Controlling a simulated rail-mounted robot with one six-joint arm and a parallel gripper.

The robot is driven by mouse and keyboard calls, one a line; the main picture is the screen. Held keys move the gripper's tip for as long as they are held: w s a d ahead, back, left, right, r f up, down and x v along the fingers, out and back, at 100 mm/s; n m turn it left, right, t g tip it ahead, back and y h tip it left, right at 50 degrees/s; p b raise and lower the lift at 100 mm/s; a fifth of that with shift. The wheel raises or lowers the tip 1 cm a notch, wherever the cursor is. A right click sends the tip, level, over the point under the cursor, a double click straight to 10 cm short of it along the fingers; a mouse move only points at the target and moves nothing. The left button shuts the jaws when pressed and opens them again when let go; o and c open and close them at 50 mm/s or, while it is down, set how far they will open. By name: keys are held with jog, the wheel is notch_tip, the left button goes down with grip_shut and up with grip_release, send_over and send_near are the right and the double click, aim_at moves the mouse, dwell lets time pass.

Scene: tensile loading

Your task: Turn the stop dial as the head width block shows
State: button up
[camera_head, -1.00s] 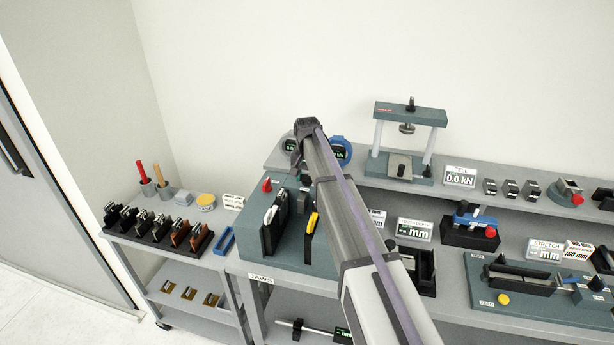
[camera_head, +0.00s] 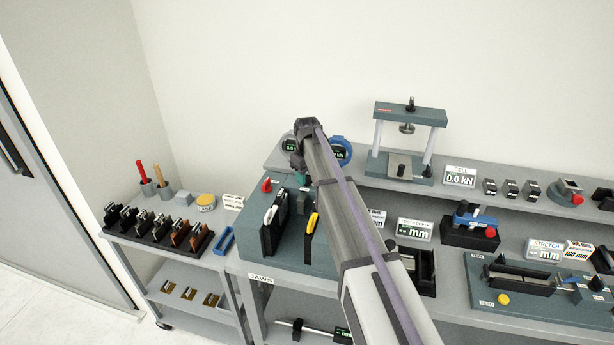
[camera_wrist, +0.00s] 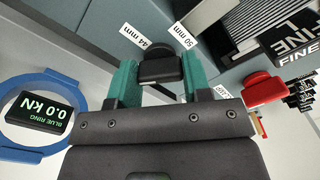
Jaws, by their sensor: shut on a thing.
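My gripper (camera_wrist: 158,85) has two teal fingers shut on a black knob, the stop dial (camera_wrist: 158,68). White labels reading 44 mm (camera_wrist: 146,36) and 50 mm (camera_wrist: 187,36) sit just beyond it on the blue-grey housing. In the head view my gripper (camera_head: 298,162) is at the back of the blue-grey machine (camera_head: 285,238), and my arm hides the dial. I cannot make out which item is the head width block.
A blue ring gauge reading 0.0 kN (camera_wrist: 38,118) stands close beside my gripper. A red knob (camera_wrist: 265,90) and black parts marked FINE (camera_wrist: 290,45) are on the other side. A press frame (camera_head: 408,130) stands on the shelf to the right.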

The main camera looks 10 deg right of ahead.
aim_at(307, 175)
jog(key=n, duration=0.7)
dwell(0.6)
jog(key=o, duration=0.9)
jog(key=shift+r, duration=0.1)
notch_tip(307, 175, up, 11)
jog(key=p, duration=1.1)
jog(key=shift+f, duration=0.2)
